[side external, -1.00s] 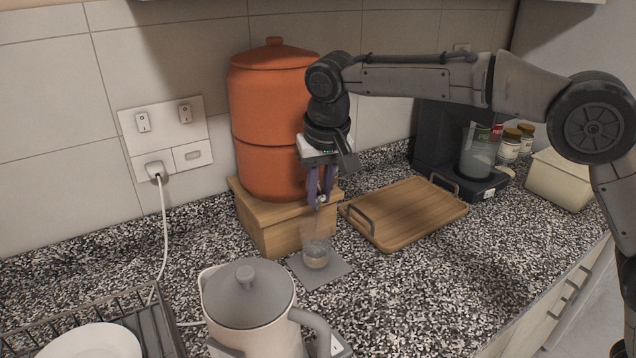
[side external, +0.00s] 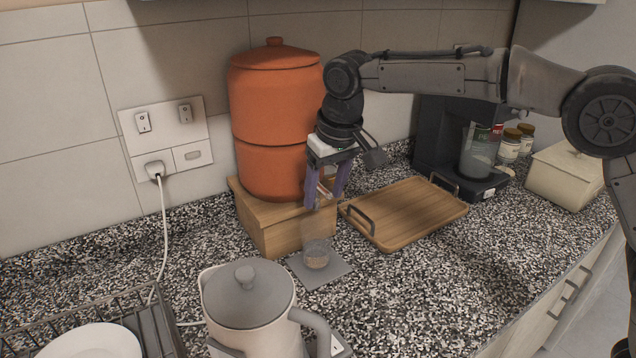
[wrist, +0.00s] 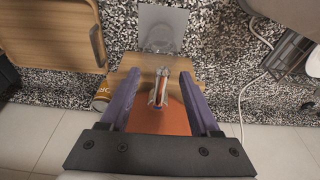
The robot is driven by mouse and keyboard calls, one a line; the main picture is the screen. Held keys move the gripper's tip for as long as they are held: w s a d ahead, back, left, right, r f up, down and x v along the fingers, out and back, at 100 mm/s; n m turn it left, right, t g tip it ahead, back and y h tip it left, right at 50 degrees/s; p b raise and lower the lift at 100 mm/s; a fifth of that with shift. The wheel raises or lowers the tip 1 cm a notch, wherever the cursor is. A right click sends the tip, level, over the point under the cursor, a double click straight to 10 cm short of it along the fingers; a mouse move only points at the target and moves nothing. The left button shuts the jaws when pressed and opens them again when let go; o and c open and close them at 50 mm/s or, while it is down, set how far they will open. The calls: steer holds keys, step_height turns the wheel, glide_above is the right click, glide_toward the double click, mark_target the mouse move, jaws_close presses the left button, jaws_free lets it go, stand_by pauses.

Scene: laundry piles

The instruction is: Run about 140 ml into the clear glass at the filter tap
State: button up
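The orange clay filter (side external: 272,110) stands on a wooden block, and its metal tap (wrist: 158,88) points out over the front. The clear glass (side external: 316,255) stands upright on a grey mat (side external: 335,274) below the tap. A shallow layer shows low in the glass, but its exact level is hard to read. In the wrist view the glass (wrist: 163,38) is faint against the mat. My gripper (side external: 324,202) is at the tap, with its purple fingers apart on either side of it. In the wrist view there are gaps between both fingers and the tap. No stream is clearly visible.
A wooden tray (side external: 405,212) lies to the right of the filter, with a dark coffee machine (side external: 437,135) behind it. A kettle (side external: 248,305) stands in front on the left. A dish rack (side external: 150,325) with a plate is at the lower left.

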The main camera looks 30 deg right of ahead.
mark_target(325, 189)
steer(key=o, duration=0.3)
steer(key=shift+o, duration=0.2)
steer(key=shift+w+r+v, duration=0.1)
steer(key=shift+w+v, duration=0.25)
steer(key=shift+v, duration=1)
steer(key=shift+w+r+v, duration=0.1)
steer(key=shift+w+v, duration=0.2)
steer(key=shift+v, duration=1.05)
steer(key=shift+w+r+v, duration=0.1)
steer(key=shift+w+v, duration=0.25)
steer(key=shift+v, duration=1.05)
steer(key=shift+r, duration=0.2)
